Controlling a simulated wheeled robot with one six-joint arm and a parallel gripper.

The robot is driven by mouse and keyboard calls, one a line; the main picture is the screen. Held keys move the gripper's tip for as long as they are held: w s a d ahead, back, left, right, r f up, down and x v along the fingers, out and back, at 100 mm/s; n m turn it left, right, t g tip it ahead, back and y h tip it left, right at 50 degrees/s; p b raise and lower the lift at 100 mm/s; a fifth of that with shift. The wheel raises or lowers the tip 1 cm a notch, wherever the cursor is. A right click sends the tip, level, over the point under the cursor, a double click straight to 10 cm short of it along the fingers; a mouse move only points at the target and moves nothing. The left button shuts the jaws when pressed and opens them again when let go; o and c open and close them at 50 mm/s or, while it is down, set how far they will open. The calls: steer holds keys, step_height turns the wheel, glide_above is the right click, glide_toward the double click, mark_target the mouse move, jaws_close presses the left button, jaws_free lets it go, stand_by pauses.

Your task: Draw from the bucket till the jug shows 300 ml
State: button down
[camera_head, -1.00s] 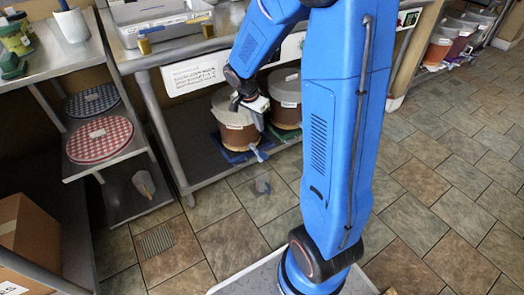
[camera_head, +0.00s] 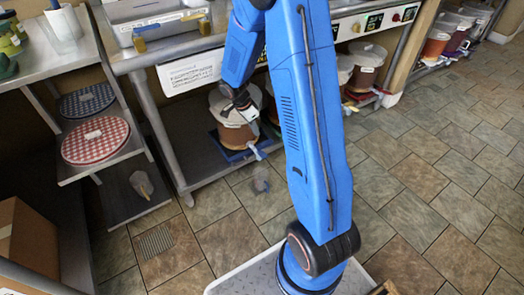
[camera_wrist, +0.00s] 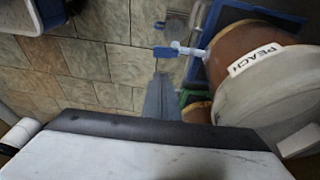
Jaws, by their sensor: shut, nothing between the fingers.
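A brown bucket with a pale lid (camera_head: 222,100) stands on a blue mat on the lower shelf; its label reads PEACH in the wrist view (camera_wrist: 262,95). Its tap (camera_head: 257,151) points outward over the shelf edge; the blue tap lever (camera_wrist: 165,52) shows in the wrist view. My gripper (camera_head: 246,111) is shut and empty, in front of the bucket's upper side, apart from the tap.
A metal counter (camera_head: 200,45) with a grey bin (camera_head: 160,22) stands above the bucket. More buckets (camera_head: 366,68) stand to the right. A red checked round piece (camera_head: 96,140) lies on the left shelf. The tiled floor in front is mostly clear.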

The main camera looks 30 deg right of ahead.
steer(key=shift+f, duration=0.1)
glide_above(264, 158)
steer(key=w, duration=0.2)
step_height(264, 158, down, 12)
steer(key=shift+r, duration=0.1)
steer(key=shift+s+f, duration=0.1)
steer(key=shift+f, duration=0.65)
steer(key=shift+s+f, duration=0.85)
steer(key=shift+f, duration=0.1)
stand_by(5.2)
